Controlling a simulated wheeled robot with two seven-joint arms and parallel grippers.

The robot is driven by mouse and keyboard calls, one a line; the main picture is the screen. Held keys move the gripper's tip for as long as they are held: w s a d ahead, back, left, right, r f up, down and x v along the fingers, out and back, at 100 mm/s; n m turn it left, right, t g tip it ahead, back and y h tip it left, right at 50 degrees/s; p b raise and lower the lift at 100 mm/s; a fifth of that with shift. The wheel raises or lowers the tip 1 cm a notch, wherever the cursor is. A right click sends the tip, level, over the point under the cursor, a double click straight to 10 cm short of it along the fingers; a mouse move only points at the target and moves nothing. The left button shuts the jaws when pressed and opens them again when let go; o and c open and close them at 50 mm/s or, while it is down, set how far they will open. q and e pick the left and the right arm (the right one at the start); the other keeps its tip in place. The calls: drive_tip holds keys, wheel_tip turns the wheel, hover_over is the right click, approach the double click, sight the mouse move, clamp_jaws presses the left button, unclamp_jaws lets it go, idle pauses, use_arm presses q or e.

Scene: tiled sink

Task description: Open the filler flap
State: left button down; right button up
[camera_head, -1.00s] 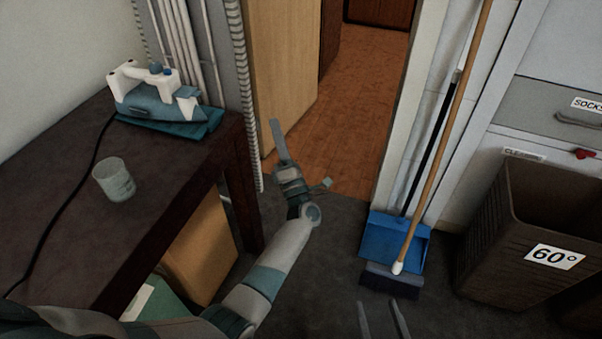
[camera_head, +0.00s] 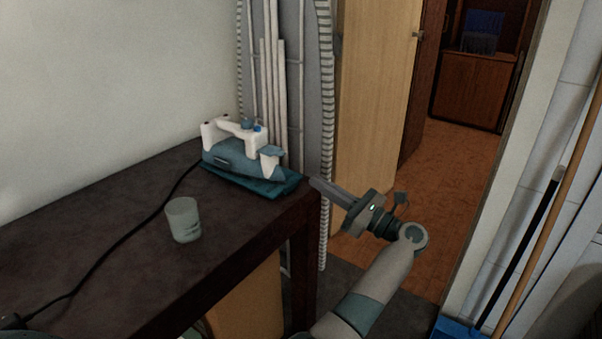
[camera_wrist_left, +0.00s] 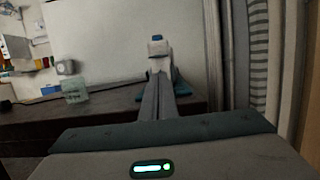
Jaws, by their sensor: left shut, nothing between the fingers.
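The white and blue-grey iron (camera_head: 222,153) rests on a teal pad (camera_head: 262,184) near the table's right corner. Blue parts (camera_head: 247,123) show on its top; I cannot tell which is the filler flap or whether it is open. My left gripper (camera_head: 314,184) is shut and empty, right of the iron and apart from it, pointing left past the table's edge. In the left wrist view, the shut fingers (camera_wrist_left: 160,82) point at the iron (camera_wrist_left: 157,62) and cover its lower part; a blue part shows on top. My right gripper is not in view.
A translucent cup (camera_head: 183,220) stands on the dark table (camera_head: 110,260) left of the iron. A black cord (camera_head: 118,245) runs across the table. An ironing board (camera_head: 325,110) and white poles stand behind the iron. Bare tabletop lies in front of the iron.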

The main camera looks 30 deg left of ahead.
use_arm(q)
approach(273, 151)
drive_tip(key=a, duration=0.4)
drive_tip(key=shift+w+p, duration=0.35)
drive_tip(key=shift+w, duration=0.05)
drive_tip(key=shift+a, duration=0.1)
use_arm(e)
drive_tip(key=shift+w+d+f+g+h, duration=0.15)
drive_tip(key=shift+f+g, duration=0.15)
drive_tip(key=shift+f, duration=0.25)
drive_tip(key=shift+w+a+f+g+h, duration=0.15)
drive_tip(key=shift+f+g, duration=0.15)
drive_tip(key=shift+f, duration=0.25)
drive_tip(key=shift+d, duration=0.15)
